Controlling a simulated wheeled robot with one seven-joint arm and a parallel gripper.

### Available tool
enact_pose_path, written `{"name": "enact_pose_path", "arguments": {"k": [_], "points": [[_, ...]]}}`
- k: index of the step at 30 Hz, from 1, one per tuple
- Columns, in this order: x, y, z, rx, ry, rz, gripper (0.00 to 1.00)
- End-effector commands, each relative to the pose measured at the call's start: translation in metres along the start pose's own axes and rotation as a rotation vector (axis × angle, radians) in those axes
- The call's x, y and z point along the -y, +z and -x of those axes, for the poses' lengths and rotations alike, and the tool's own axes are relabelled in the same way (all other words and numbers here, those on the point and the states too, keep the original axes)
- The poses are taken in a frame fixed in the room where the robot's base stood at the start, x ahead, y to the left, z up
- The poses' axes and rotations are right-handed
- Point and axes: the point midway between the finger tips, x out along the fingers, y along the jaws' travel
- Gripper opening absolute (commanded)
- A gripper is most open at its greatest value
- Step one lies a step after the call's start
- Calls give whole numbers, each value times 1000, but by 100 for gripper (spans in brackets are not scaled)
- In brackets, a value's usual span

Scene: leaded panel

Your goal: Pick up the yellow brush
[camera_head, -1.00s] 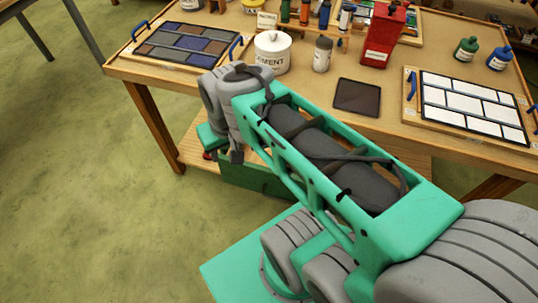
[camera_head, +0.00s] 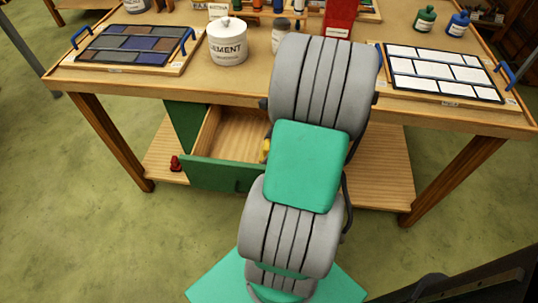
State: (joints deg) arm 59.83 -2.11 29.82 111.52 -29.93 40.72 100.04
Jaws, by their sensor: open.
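An open green-fronted drawer (camera_head: 222,175) with a pale wooden inside is pulled out below the table. A small yellow item (camera_head: 265,149) shows in the drawer at the edge of my arm. It may be the yellow brush, but my arm hides most of it, so I cannot tell its shape. My arm, with grey joints and a green link, stands in front of the drawer's right part and the table's middle. My gripper does not show in this view.
The wooden table (camera_head: 230,84) carries a cement tub (camera_head: 227,47), a dark tile panel (camera_head: 133,45) at left, a white tile panel (camera_head: 443,74) at right and a red container (camera_head: 340,18). A small red object (camera_head: 175,163) sits on the lower shelf (camera_head: 385,170). Floor at left is clear.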

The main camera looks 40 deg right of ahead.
Motion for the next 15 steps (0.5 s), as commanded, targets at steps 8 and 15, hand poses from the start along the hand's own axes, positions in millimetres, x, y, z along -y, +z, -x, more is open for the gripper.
{"name": "enact_pose_path", "arguments": {"k": [8,15], "points": [[-1,0,-26,-1,0,1,84],[-1,0,-25,-2,1,2,73]]}}
